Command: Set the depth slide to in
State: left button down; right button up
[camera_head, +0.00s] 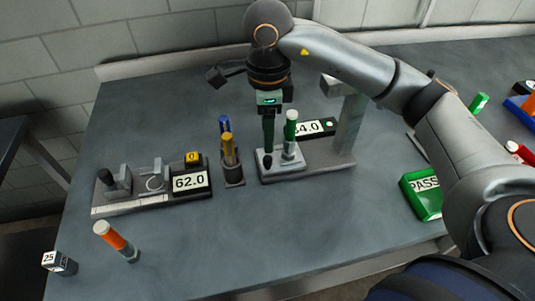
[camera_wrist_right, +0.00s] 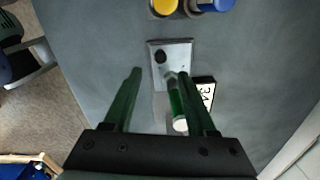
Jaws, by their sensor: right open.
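A pale plate (camera_head: 282,170) with a black knob (camera_head: 267,162) sits at the front of the grey device with the "34.0" display (camera_head: 316,128). I take this plate and knob to be the depth slide, but no label shows. A green tube with a white cap (camera_head: 290,135) stands upright on it. The right wrist view also shows the plate (camera_wrist_right: 179,47), the knob (camera_wrist_right: 160,57) and the tube (camera_wrist_right: 176,102). My right gripper (camera_head: 268,146) is open above the plate, its green fingers pointing down; contact with the knob cannot be told. My left gripper is out of view.
A dark holder (camera_head: 233,177) with blue and yellow tubes stands left of the device. Further left is a gauge with a "62.0" display (camera_head: 191,182). An orange tube (camera_head: 113,238) stands at front left. A green "PASS" box (camera_head: 425,197) lies right, near my right arm.

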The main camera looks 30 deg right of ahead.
aim_at(268, 158)
notch_tip(268, 158, down, 8)
jog(key=shift+w+f, duration=0.1)
jog(key=shift+w, duration=0.05)
dwell(0.3)
grip_shut()
jog(key=shift+d, duration=0.1)
dwell(1.2)
